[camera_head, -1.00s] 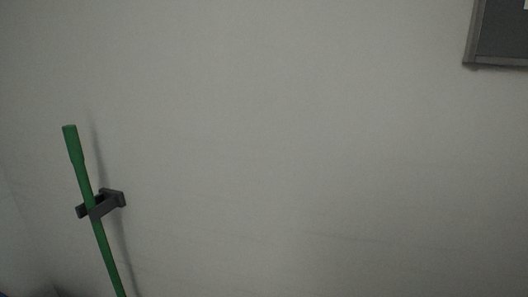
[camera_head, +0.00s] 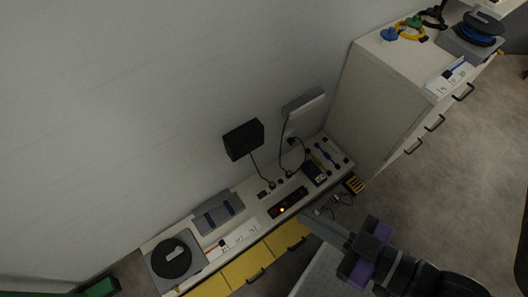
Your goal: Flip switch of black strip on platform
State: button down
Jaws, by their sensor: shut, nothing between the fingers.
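A black strip (camera_head: 290,201) lies on a long, narrow pale platform (camera_head: 268,215) against the wall. A small orange light glows near the strip's lower left end. The switch itself is too small to make out. My gripper (camera_head: 308,218) comes in from the lower right, its grey fingers shut with nothing between them. The fingertips show just to the lower right of the strip, near the platform's front edge. I cannot tell whether they touch anything.
A black disc (camera_head: 172,258) on a grey base, white labelled cards (camera_head: 240,236) and dark boxes share the platform. Yellow drawers (camera_head: 245,264) lie below. A black box (camera_head: 243,139) is on the wall. A taller white cabinet (camera_head: 375,98) stands right. Grey floor is open at right.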

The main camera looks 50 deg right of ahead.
jog(key=w+d+f+m+g+h+b, duration=0.15)
jog(key=w+d+f+b, duration=0.6)
jog(key=f, duration=0.75)
jog(key=w+d+f+g+h+b, duration=0.15)
jog(key=w+d+f+b, duration=0.25)
jog(key=w+f+b, duration=0.75)
jog(key=w+d+f+m+g+h+b, duration=0.15)
jog(key=w+d+f+b, duration=0.65)
jog(key=f, duration=1.1)
jog(key=g+y+b, duration=0.2)
jog(key=g+y, duration=0.1)
jog(key=g, duration=0.8)
send_over(276, 209)
jog(key=a, duration=0.2)
notch_tip(276, 209, down, 14)
jog(key=shift+w+a+r, duration=0.1)
jog(key=shift+w+r, duration=0.05)
jog(key=shift+w, duration=0.1)
jog(key=f+b, duration=0.2)
jog(key=f, duration=0.2)
jog(key=d+f+b, duration=0.1)
jog(key=f+b, duration=0.2)
jog(key=f, duration=0.2)
jog(key=f+b, duration=0.3)
jog(key=f, duration=0.2)
jog(key=shift+s+d, duration=0.25)
jog(key=shift+d, duration=0.1)
